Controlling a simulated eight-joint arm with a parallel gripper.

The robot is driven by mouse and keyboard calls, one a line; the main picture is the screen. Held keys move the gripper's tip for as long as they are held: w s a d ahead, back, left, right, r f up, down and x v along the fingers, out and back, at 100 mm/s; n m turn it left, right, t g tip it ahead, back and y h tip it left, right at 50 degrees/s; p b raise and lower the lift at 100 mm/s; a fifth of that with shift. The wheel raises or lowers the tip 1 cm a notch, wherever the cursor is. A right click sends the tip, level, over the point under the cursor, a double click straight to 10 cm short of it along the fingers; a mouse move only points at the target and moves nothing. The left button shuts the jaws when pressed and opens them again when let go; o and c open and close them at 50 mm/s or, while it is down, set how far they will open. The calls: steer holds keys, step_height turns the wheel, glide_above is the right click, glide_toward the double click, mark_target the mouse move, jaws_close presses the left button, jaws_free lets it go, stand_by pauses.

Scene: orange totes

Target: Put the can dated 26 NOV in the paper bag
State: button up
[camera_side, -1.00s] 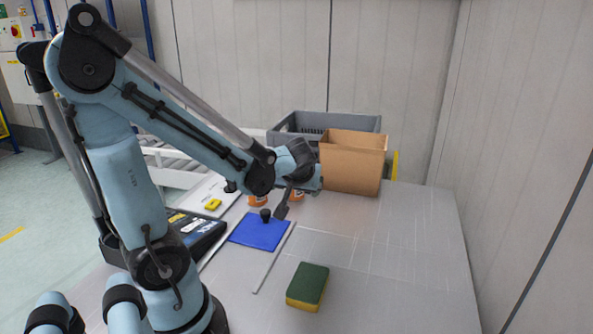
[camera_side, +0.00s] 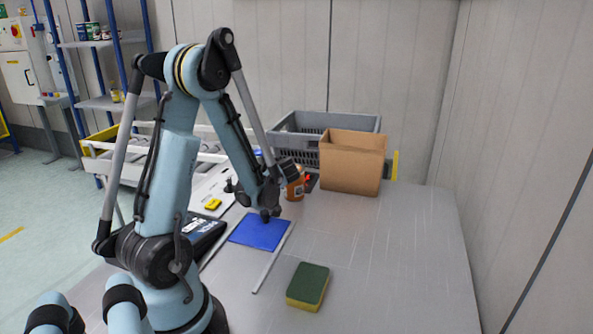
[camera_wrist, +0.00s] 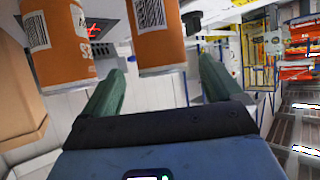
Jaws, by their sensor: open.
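Two orange cans show close up in the wrist view. One (camera_wrist: 158,45) appears between my fingertips in the picture, and the other (camera_wrist: 58,55) is to the left. Both carry barcode labels, and I cannot read a date on either. My gripper (camera_wrist: 162,67) is open, its two green fingers spread; I cannot tell how far the can sits between them. In the side view one orange can (camera_side: 297,189) stands just right of my wrist; the other is hidden. The open brown paper bag (camera_side: 351,165) stands upright at the back; its side shows in the wrist view (camera_wrist: 18,95).
A grey crate (camera_side: 287,143) stands behind the bag. A blue mat (camera_side: 258,233) lies below my wrist, with a yellow item (camera_side: 213,204) to its left. A green and yellow sponge (camera_side: 308,287) lies at the front. The table's right side is clear.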

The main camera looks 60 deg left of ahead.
steer(key=shift+x, duration=2.9)
steer(key=shift+s, duration=0.15)
steer(key=c, duration=1.4)
steer(key=shift+r, duration=0.1)
steer(key=shift+r, duration=0.1)
